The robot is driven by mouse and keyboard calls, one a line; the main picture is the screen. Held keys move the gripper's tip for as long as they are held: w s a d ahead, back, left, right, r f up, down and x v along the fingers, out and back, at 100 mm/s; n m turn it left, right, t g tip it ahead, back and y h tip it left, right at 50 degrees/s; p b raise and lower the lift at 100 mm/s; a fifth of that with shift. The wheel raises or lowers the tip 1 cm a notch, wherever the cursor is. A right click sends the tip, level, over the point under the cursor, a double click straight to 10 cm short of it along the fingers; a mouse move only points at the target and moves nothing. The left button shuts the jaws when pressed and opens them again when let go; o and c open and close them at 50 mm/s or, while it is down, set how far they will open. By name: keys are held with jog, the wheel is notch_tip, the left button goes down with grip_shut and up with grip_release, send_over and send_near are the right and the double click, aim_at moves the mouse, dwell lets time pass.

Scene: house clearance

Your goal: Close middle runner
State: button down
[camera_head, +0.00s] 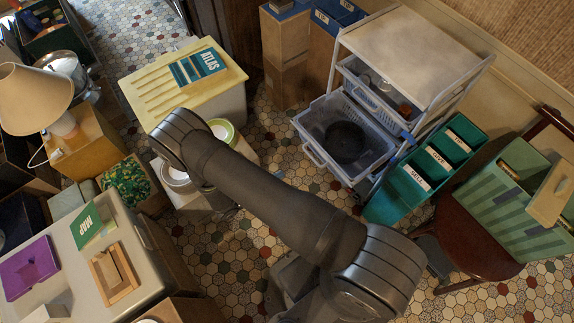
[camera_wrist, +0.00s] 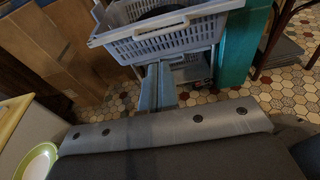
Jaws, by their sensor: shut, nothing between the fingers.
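A white trolley (camera_head: 412,48) holds sliding baskets. The pulled-out grey basket (camera_head: 322,164) sits below a shallower upper basket (camera_head: 366,92) and juts toward the lower left. A dark round thing (camera_head: 346,142) lies in it. In the wrist view the front wall of the pulled-out basket (camera_wrist: 170,42) is at the top. My gripper (camera_wrist: 158,68) is shut and empty, its fingers pointing at the lower part of that wall. I cannot tell whether they touch it. In the head view my arm hides the gripper. The trolley's lowest level is mostly hidden.
A green organiser (camera_head: 385,207) stands close to the trolley's right side. Cardboard boxes (camera_head: 284,50) stand at its left, also in the wrist view (camera_wrist: 60,45). A stool with bowls (camera_head: 224,130) is near my arm. Tiled floor (camera_head: 285,150) is free before the basket.

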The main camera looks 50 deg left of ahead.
jog(key=s, duration=0.1)
send_near(319, 152)
jog(key=w, duration=0.1)
jog(key=w+f, duration=0.1)
jog(key=shift+w+f, duration=0.1)
jog(key=shift+w, duration=0.2)
dwell(0.3)
jog(key=shift+w, duration=2.2)
jog(key=shift+s, duration=0.1)
jog(key=s+r, duration=0.3)
jog(key=s, duration=1.1)
jog(key=w+f, duration=0.1)
jog(key=w, duration=0.3)
jog(key=w+f, duration=0.1)
jog(key=w, duration=0.4)
jog(key=w+f, duration=0.1)
jog(key=w, duration=0.4)
